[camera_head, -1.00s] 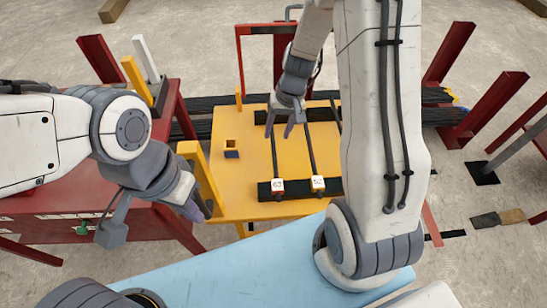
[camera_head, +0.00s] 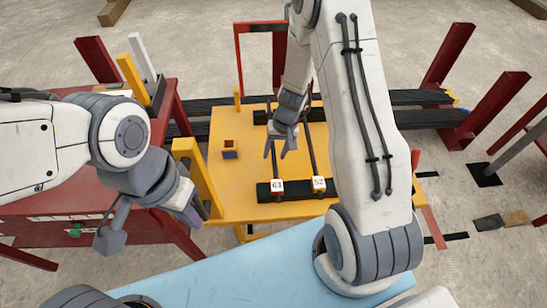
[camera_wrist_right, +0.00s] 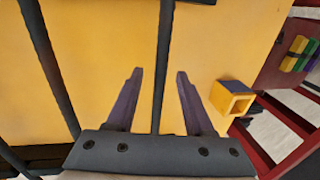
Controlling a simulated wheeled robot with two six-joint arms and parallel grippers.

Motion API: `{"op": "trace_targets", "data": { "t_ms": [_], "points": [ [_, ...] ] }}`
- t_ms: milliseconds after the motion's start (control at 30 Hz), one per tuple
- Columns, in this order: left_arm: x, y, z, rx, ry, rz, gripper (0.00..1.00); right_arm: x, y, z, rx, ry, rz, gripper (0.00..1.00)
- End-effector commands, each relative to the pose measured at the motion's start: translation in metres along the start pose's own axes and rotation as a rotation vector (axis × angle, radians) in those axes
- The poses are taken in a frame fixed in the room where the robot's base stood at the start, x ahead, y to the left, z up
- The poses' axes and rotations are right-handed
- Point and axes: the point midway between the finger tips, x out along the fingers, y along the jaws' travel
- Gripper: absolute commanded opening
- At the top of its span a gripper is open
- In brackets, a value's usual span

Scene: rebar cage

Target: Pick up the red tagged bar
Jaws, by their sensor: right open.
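Dark thin bars lie on the yellow table (camera_head: 225,195). The left bar (camera_head: 276,172) ends at a white tag (camera_head: 277,186) on a black block; the other bar (camera_head: 311,150) ends at a second white tag (camera_head: 319,184). The small tag markings are hard to read, and no plainly red tag shows. My right gripper (camera_head: 275,152) is open over the left bar. In the right wrist view, a bar (camera_wrist_right: 161,60) runs between its open fingers (camera_wrist_right: 159,74), touching neither visibly. My left gripper (camera_head: 193,209) is left of the table; its finger opening is unclear.
A small yellow square socket (camera_head: 230,148) stands left of the bars. A yellow post (camera_head: 196,178) rises at the table's left edge, beside a red bench (camera_head: 40,205). A red frame (camera_head: 240,60) stands behind. My right arm hides the table's right side.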

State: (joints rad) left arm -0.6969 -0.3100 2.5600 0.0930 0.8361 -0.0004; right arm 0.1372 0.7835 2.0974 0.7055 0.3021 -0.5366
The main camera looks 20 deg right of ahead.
Motion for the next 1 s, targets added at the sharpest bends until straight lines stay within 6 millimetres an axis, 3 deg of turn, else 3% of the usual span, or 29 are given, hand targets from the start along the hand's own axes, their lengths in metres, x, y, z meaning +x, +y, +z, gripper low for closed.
{"op": "trace_targets", "data": {
  "t_ms": [133,167,200,300,1000],
  "points": [
    [-0.0004,0.0,0.0,0.0,0.0,0.0,0.0,-0.0007,-0.0002,-0.0002,-0.001,0.001,0.0,0.53],
    [-0.0004,0.0,0.0,0.0,0.0,0.0,0.0,-0.0007,-0.0002,-0.0003,-0.001,0.001,0.0,0.49],
    [-0.0004,0.0,0.0,0.0,0.0,0.0,0.0,-0.0008,-0.0003,-0.0003,-0.001,0.001,0.0,0.34],
    [-0.0004,0.0,0.0,0.0,0.0,0.0,0.0,-0.0009,-0.0003,-0.0002,-0.001,0.001,0.0,0.0],
    [-0.0005,0.0,0.0,0.0,0.0,0.0,0.0,-0.0013,-0.0003,-0.0003,-0.001,0.001,0.0,0.0]
  ]
}}
